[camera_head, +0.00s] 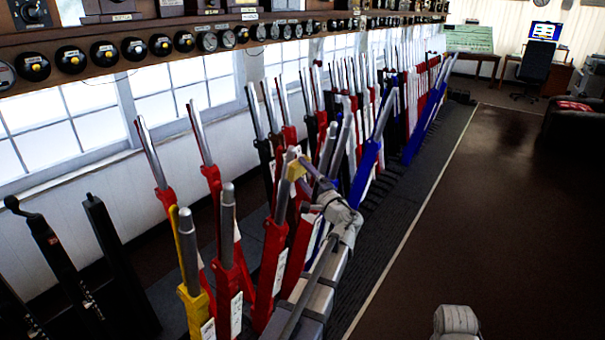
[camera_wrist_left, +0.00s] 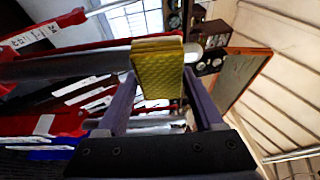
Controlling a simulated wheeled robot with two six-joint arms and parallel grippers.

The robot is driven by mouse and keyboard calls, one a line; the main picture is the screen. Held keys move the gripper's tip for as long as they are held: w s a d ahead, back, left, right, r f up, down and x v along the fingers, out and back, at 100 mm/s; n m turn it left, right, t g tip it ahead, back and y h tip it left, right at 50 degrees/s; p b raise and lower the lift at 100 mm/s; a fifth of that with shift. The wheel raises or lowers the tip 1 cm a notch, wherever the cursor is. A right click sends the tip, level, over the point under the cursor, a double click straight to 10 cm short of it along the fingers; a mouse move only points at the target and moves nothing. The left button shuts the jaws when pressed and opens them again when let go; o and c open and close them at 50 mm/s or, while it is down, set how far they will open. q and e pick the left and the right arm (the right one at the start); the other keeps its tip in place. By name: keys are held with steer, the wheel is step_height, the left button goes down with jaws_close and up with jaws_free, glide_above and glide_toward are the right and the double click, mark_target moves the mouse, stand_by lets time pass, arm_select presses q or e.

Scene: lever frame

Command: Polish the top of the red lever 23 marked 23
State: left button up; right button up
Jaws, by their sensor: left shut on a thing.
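A yellow textured pad (camera_head: 297,169) is held between the two fingers of my left gripper (camera_head: 306,172). The left wrist view also shows the pad (camera_wrist_left: 158,66) between the fingers (camera_wrist_left: 156,85). The pad is at the upper end of a red lever with a bare steel handle (camera_head: 283,189). In the left wrist view, a steel handle (camera_wrist_left: 72,66) runs from the left to behind the pad. I cannot tell for sure whether they touch. The white plates on the red levers are too small to read, so I cannot confirm which is 23.
Neighbouring levers stand close on both sides, including a yellow one (camera_head: 189,262), a red one (camera_head: 227,252) and blue ones (camera_head: 367,172). Black levers (camera_head: 120,262) stand at left. A shelf of instruments (camera_head: 160,45) hangs above. The brown floor (camera_head: 470,220) at right is clear.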

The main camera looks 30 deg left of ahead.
arm_select(q)
steer(key=shift+f, duration=0.1)
steer(key=shift+a+f+b, duration=0.2)
steer(key=shift+f+b, duration=0.7)
steer(key=shift+b, duration=0.05)
steer(key=shift+a+f+b, duration=0.2)
steer(key=shift+f+b, duration=0.7)
steer(key=shift+f, duration=0.1)
steer(key=f+b, duration=0.1)
steer(key=a+f+b, duration=0.1)
steer(key=f+b, duration=0.1)
steer(key=shift+f+b, duration=0.2)
steer(key=shift+b, duration=0.1)
steer(key=d+f+b, duration=0.1)
steer(key=d, duration=0.5)
steer(key=shift+s+f, duration=0.15)
steer(key=shift+s, duration=0.05)
